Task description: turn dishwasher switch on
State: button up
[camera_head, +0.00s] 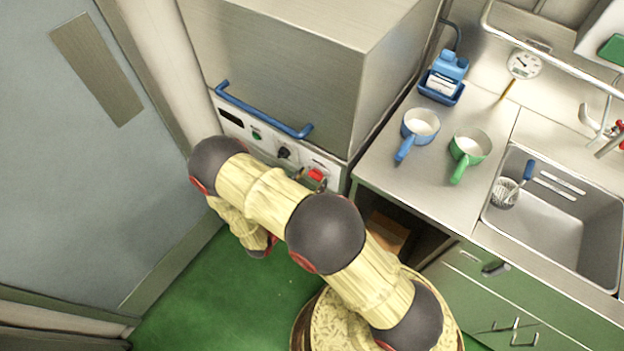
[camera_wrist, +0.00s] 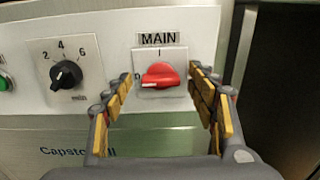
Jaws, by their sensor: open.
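The dishwasher's red MAIN switch (camera_wrist: 160,75) is on the pale front panel (camera_wrist: 105,40), straight ahead in the wrist view. Its handle lies about level, its left end towards a mark that looks like 0; an I mark is above it. The switch also shows as a red patch in the head view (camera_head: 316,174). My gripper (camera_wrist: 162,78) is open and empty, with one finger to each side of the switch in the picture. I cannot tell whether either finger touches it. In the head view my arm hides most of the gripper.
A black dial (camera_wrist: 66,74) and a green button (camera_wrist: 5,82) sit left of the switch. The blue handle (camera_head: 262,112) of the hood (camera_head: 290,40) runs above the panel. A counter (camera_head: 385,165) with blue and green pans stands to the right. Green floor (camera_head: 190,290) is clear at left.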

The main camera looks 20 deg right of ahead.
jog(key=shift+w+d, duration=0.25)
jog(key=shift+d, duration=0.1)
jog(key=shift+c, duration=0.3)
jog(key=c, duration=1.1)
